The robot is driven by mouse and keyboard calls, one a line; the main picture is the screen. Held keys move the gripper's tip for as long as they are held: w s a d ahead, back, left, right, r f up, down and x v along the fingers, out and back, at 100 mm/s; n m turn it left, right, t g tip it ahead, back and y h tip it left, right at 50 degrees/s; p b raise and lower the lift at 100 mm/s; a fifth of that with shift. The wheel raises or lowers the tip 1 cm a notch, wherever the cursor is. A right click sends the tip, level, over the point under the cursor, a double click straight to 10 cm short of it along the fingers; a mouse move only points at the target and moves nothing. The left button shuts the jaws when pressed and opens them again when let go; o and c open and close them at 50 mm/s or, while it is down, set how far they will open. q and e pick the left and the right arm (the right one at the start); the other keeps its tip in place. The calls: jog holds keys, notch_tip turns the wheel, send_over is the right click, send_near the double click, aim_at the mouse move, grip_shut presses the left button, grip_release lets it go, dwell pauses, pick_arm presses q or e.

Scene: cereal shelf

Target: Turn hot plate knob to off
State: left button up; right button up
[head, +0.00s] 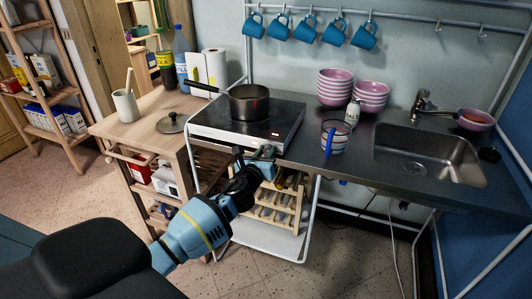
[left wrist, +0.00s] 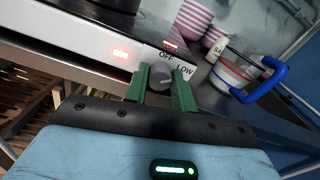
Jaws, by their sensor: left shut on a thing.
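The hot plate (head: 228,134) is a white and dark slab on the counter. Its front face fills the upper left of the left wrist view (left wrist: 60,35), with a lit red indicator (left wrist: 122,53). The grey knob (left wrist: 160,77) is on its front right part, beside the printed words OFF and LOW. My left gripper (head: 262,153) is at the front right edge of the hot plate. Its green fingers (left wrist: 160,88) are shut on the knob, one on each side. The knob's exact pointing direction is hard to tell. My right gripper is not in view.
A dark pot (head: 250,104) stands on the hot plate, its handle pointing left. A wooden trolley (head: 150,112) stands left.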

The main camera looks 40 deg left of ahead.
pick_arm(q)
jog(key=n, duration=0.5)
jog(key=shift+f, duration=0.1)
jog(key=n, duration=0.5)
jog(key=shift+n, duration=0.5)
jog(key=o, duration=1)
jog(key=shift+s, duration=0.1)
